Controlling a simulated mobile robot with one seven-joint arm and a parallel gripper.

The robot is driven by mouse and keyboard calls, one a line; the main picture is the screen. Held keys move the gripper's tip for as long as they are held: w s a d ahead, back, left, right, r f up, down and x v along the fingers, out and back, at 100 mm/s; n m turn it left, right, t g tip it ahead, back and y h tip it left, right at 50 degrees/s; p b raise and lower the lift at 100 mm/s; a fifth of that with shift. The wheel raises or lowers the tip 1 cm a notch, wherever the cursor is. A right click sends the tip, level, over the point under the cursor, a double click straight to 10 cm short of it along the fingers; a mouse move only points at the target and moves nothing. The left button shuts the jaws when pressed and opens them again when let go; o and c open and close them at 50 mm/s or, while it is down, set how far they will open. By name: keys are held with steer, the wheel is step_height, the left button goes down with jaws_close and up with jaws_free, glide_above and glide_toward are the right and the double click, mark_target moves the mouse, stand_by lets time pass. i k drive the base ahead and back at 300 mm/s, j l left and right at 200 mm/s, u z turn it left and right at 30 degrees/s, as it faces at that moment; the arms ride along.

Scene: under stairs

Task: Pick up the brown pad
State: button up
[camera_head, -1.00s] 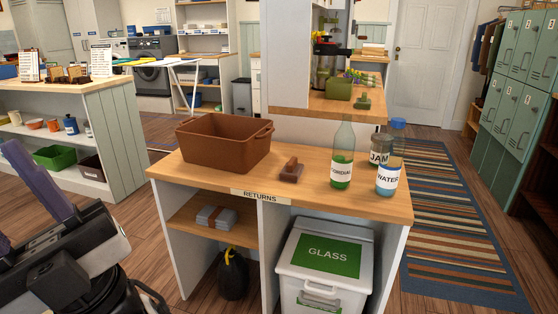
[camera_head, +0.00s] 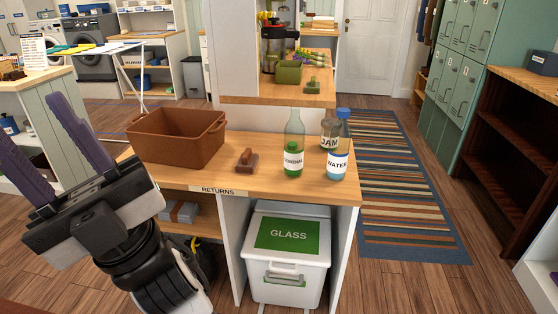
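The brown pad (camera_head: 247,160), a small brown block with a raised grip on top, lies on the wooden returns counter (camera_head: 215,180). It sits between a brown bin (camera_head: 180,152) on its left and a green-tinted cordial bottle (camera_head: 293,160) on its right. My gripper (camera_head: 30,118) is at the left of the view, its two purple fingers spread apart with nothing between them. It is well to the left of the pad and apart from it.
A jam jar (camera_head: 330,134) and a water bottle (camera_head: 338,166) stand right of the cordial bottle. Below the counter are a white glass-recycling bin (camera_head: 287,280) and a shelf with a grey bundle (camera_head: 180,212). A striped rug (camera_head: 400,200) covers floor at right.

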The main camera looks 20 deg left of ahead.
mark_target(246, 163)
steer(key=j+z, duration=0.25)
steer(key=j, duration=0.25)
steer(key=k+j+z, duration=0.2)
steer(key=j, duration=0.75)
steer(key=k+j+z, duration=0.1)
steer(key=j, duration=0.45)
steer(key=j+z, duration=0.1)
steer(key=j, duration=0.4)
steer(key=k+j, duration=0.15)
steer(key=j, duration=0.8)
steer(key=i+j, duration=0.1)
steer(key=j, duration=0.35)
steer(key=i, duration=0.2)
